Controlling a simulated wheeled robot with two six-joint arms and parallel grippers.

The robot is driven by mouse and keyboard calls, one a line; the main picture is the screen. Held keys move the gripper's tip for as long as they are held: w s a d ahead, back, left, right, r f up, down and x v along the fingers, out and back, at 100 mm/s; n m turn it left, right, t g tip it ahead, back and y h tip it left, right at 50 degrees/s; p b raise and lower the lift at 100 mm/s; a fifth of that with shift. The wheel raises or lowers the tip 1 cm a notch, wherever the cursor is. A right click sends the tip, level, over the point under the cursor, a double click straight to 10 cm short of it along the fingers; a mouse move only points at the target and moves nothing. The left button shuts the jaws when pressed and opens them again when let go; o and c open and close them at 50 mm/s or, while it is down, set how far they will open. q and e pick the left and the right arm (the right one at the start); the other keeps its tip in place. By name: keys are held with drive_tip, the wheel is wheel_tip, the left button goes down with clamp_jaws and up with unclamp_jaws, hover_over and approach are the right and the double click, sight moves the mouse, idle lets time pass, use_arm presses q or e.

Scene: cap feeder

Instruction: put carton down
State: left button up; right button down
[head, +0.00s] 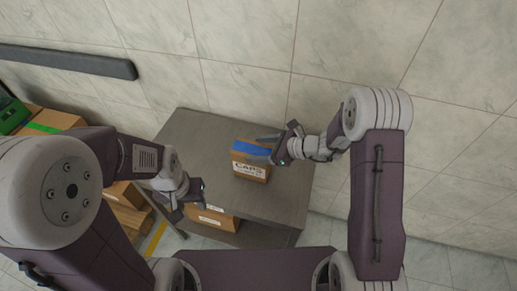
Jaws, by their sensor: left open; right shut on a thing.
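A brown carton with blue tape and a white label reading CAPS (250,173) is over the middle of the grey table (195,140). My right gripper (268,150) reaches in from the right and is shut on this carton, its fingers along the upper part. Whether the carton's underside touches the table top cannot be told from this angle. My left gripper (181,198) is open and empty near the table's left front edge, apart from the carton.
Another labelled carton (213,218) sits lower, at the table's front. More cartons (124,194) are at the left, and one with green tape (46,123) is further left. A tiled wall runs behind. The table top is clear around the held carton.

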drive_tip(key=shift+c, duration=0.9)
unclamp_jaws()
drive_tip(key=shift+f, duration=0.1)
